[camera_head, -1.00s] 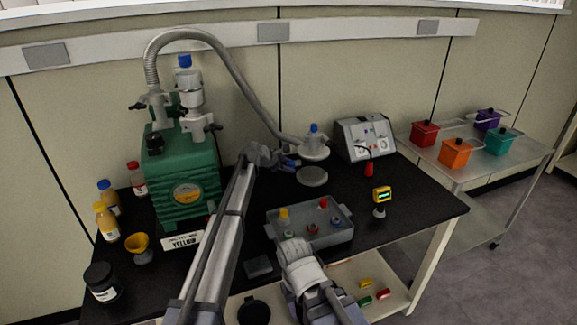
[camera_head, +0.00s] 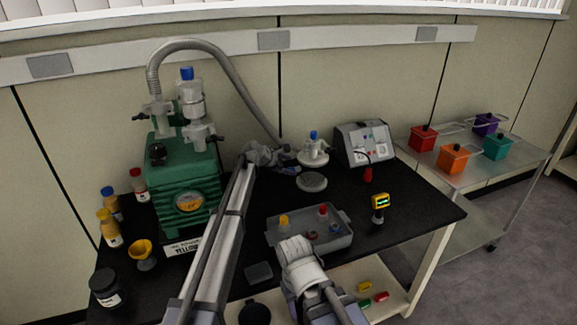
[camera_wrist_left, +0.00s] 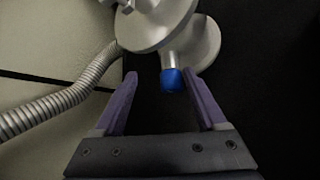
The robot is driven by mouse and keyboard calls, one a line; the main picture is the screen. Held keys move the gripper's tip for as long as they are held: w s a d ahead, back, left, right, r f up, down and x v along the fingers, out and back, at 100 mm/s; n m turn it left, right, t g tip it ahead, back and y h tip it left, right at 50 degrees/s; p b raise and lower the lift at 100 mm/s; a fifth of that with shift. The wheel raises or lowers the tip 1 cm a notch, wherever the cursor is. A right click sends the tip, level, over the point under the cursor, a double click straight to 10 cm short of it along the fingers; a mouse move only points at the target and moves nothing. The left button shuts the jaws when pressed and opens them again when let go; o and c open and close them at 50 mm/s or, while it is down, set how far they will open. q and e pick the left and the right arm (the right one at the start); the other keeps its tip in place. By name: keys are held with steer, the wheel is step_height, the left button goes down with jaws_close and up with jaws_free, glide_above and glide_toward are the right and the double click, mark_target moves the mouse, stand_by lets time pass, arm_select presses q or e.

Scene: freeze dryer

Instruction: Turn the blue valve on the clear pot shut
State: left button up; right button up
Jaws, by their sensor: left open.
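The clear pot (camera_head: 313,155) stands on the black bench beside the grey hose, with a blue cap on top in the head view. My left gripper (camera_head: 291,161) is just left of the pot, low over the bench. In the left wrist view a short pale stub ends in a blue valve tip (camera_wrist_left: 172,80), below a pale round disc of the pot (camera_wrist_left: 160,25). The open purple fingers of my left gripper (camera_wrist_left: 165,78) lie either side of the tip, which is closer to the right finger. Contact is not visible. My right gripper is out of view.
A grey disc (camera_head: 312,182) lies in front of the pot. A grey control box (camera_head: 364,144) stands to its right. The green pump (camera_head: 183,180) stands left. The grey hose (camera_wrist_left: 60,105) passes left of the fingers.

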arm_select(q)
step_height(320, 180, up, 7)
steer(key=p, duration=0.5)
steer(key=shift+p, duration=0.4)
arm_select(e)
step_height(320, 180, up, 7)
arm_select(q)
steer(key=shift+f, duration=0.1)
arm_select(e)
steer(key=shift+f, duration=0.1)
